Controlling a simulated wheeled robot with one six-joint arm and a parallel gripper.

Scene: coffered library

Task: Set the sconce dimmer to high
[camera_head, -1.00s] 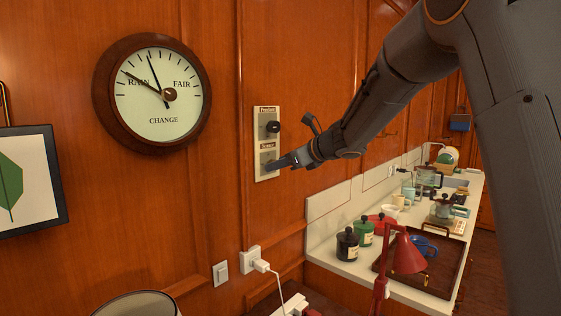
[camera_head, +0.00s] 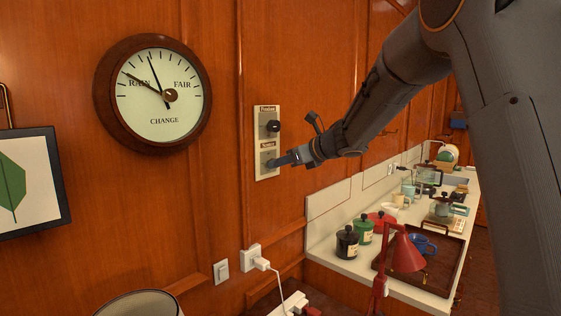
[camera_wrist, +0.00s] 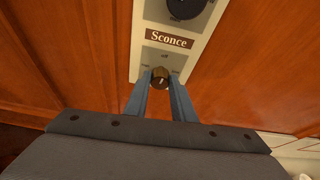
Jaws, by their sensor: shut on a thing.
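The pale wall plate (camera_head: 258,142) carries two dimmers, one above the other. The lower is labelled "Sconce" in the wrist view (camera_wrist: 140,45), with "off" printed above its knob. The small brown sconce knob (camera_wrist: 160,73) sits between my blue-grey fingers, with a light mark on its face; its exact setting is too small to read. My gripper (camera_wrist: 160,86) is shut on this knob. In the head view my gripper (camera_head: 274,163) reaches the lower half of the plate from the right and mostly hides the sconce knob.
The black upper knob (camera_head: 272,127) is close above my fingers. A round wall dial (camera_head: 150,94) hangs to the left. Below are a white outlet with a plug (camera_head: 252,257) and a red lamp (camera_head: 405,252). A counter (camera_head: 325,235) with canisters runs along the wall to the right.

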